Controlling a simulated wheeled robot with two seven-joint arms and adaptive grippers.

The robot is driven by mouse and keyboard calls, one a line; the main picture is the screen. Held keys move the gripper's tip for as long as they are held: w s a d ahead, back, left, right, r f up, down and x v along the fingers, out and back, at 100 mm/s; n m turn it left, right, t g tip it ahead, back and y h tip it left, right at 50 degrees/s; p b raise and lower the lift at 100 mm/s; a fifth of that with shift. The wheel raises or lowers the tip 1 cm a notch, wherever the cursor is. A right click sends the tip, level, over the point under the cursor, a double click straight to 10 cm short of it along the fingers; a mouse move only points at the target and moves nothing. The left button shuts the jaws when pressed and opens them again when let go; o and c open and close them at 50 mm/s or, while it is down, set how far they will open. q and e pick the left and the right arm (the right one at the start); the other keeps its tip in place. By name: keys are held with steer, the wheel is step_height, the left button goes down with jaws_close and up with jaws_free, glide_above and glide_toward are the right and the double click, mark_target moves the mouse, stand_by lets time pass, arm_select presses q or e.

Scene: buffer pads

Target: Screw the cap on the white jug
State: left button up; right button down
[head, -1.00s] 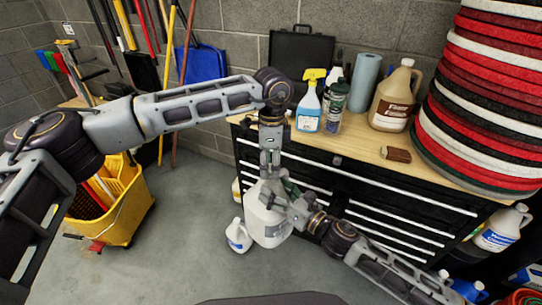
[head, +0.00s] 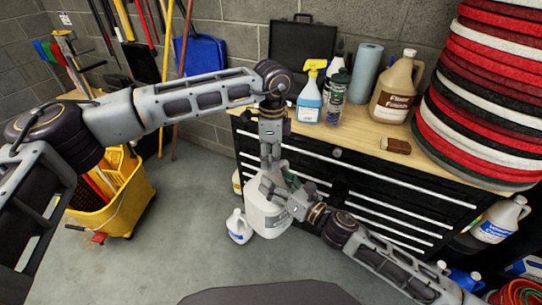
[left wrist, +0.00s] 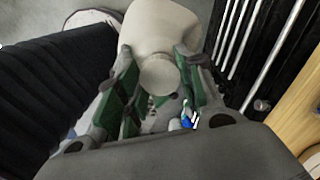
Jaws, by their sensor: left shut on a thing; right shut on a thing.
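The white jug (head: 266,221) is held off the floor in front of the black cabinet. My right gripper (head: 272,194) comes from the right and is shut on the jug near its upper part; its fingertips are hard to make out. My left gripper (head: 271,162) points down above the jug's neck. In the left wrist view, its green-padded fingers (left wrist: 160,82) are on both sides of a round, pale cap (left wrist: 160,75), with the jug (left wrist: 160,27) directly behind. I cannot tell whether the cap is seated on the neck.
A small white bottle (head: 238,227) stands on the floor just left of the jug. The cabinet (head: 400,195) is close behind, with a spray bottle (head: 309,103) and a tan jug (head: 396,88) on top. A yellow mop bucket (head: 120,205) stands left. Floor in front is clear.

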arm_select(q)
steer(key=m, duration=0.6)
steer(key=shift+w+m, duration=0.1)
steer(key=shift+m, duration=0.2)
steer(key=m, duration=0.6)
steer(key=shift+w+a, duration=0.1)
steer(key=m, duration=3.7)
steer(key=shift+d+m, duration=0.2)
steer(key=shift+m, duration=0.1)
steer(key=o, duration=1.2)
steer(key=shift+s+f, duration=0.1)
steer(key=shift+s, duration=0.1)
